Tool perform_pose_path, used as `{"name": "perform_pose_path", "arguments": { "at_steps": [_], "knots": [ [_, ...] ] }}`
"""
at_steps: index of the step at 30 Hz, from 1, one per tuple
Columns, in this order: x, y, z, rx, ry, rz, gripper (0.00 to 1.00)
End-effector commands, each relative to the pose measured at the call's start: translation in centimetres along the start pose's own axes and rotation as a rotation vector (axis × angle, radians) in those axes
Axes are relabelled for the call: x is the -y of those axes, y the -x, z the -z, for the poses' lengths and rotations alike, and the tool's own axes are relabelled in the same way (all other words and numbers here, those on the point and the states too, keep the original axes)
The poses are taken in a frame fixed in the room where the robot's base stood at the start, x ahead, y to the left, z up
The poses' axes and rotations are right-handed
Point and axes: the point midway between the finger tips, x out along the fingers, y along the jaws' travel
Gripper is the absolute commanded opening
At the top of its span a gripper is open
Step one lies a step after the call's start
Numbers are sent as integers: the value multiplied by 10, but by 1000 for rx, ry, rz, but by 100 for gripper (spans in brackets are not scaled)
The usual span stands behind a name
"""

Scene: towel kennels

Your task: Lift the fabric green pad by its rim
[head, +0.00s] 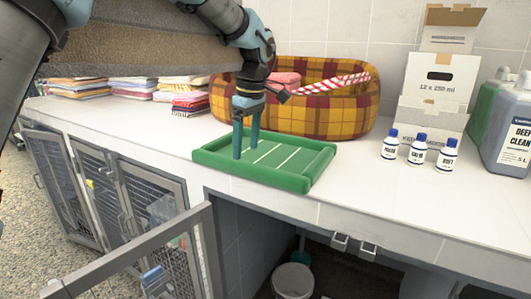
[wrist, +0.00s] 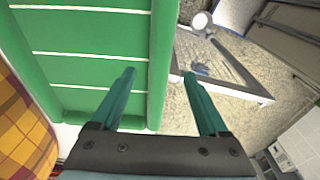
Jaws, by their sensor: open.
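The green fabric pad (head: 262,177) lies flat on the white counter near its front edge. It has a raised padded rim and thin white lines across its middle. My gripper (head: 246,153) points down over the pad with its two teal fingers apart and nothing held. In the wrist view the pad (wrist: 75,72) fills the upper left. There my gripper (wrist: 159,75) has one finger over the pad's inner side and the other past its outer edge, with the rim (wrist: 160,45) lying between them in the picture. I cannot tell how far the fingertips are above the rim.
A plaid pet bed (head: 300,125) with folded cloths stands behind the pad. Towel stacks (head: 190,98) are to the left. Several small bottles (head: 417,149), a carton (head: 440,85) and a large jug (head: 507,130) stand right. An open cage door (head: 140,250) projects below the counter.

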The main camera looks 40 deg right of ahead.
Motion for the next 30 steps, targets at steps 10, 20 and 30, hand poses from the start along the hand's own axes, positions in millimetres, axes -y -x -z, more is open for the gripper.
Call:
{"name": "perform_pose_path", "arguments": {
  "at_steps": [10, 20, 30],
  "knots": [
    [0, -34, 6, 1, 1, 4, 78],
    [-1, -58, 5, -1, -1, -1, 78],
    [-1, -57, 5, -1, 0, -1, 51]
  ]
}}
